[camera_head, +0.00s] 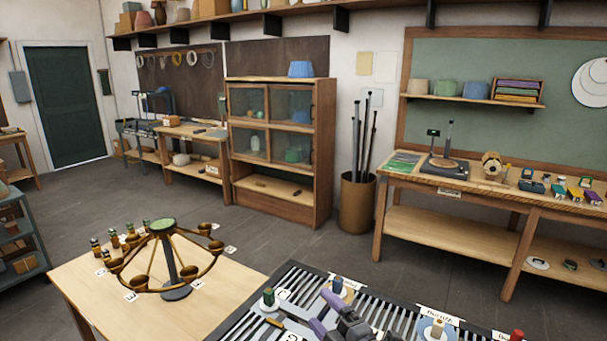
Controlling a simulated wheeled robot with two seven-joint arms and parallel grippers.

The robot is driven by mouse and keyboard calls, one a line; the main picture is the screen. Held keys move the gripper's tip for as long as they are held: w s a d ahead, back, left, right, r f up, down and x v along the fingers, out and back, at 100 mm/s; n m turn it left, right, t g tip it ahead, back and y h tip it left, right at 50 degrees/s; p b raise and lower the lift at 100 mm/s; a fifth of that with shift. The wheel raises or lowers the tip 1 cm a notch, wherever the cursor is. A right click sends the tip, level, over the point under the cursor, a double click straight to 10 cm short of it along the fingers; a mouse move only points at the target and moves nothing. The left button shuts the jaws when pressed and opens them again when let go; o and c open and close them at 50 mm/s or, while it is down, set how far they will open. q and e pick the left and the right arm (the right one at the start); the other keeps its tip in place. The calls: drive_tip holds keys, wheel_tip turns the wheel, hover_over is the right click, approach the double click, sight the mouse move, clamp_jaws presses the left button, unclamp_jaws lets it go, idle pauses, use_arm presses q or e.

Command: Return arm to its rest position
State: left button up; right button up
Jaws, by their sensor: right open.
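My right gripper (325,312) shows at the bottom middle, over the dark slatted tray (250,326). Its two purple-grey fingers are apart, and I see nothing between them. My left gripper is out of view. A brass lamp (168,262) with several curved arms and cups stands upright on the wooden table (80,290) to the left, apart from my right gripper. The rest of my right arm is mostly cut off by the bottom edge.
Small parts stand on the tray around my gripper: a green-topped one (268,298), a blue one (338,285) and a pale-topped one (437,328). A workbench (470,192) stands at the right. A cabinet (280,145) stands behind. Grey floor lies open between.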

drive_tip(key=s+d+f+m+g+h, duration=0.3)
drive_tip(key=s+d+f+m+h, duration=0.65)
drive_tip(key=m, duration=0.65)
drive_tip(key=s+d+f+m+g, duration=0.15)
drive_tip(key=s+g, duration=0.25)
drive_tip(key=s, duration=0.6)
drive_tip(key=s+f+m+g, duration=0.2)
drive_tip(key=s+g, duration=0.3)
drive_tip(key=s, duration=0.4)
drive_tip(key=s+f+g+b, duration=0.25)
drive_tip(key=f+b, duration=1.05)
drive_tip(key=f, duration=2)
drive_tip(key=s+d+f+h+b, duration=0.1)
drive_tip(key=s+d+f+b, duration=0.2)
drive_tip(key=s+f+b, duration=0.5)
drive_tip(key=s+f+n, duration=0.1)
drive_tip(key=s+f, duration=0.4)
drive_tip(key=f, duration=0.4)
drive_tip(key=shift+s+d+f+b, duration=0.2)
drive_tip(key=shift+b, duration=0.1)
drive_tip(key=shift+r, duration=0.2)
drive_tip(key=shift+c, duration=0.2)
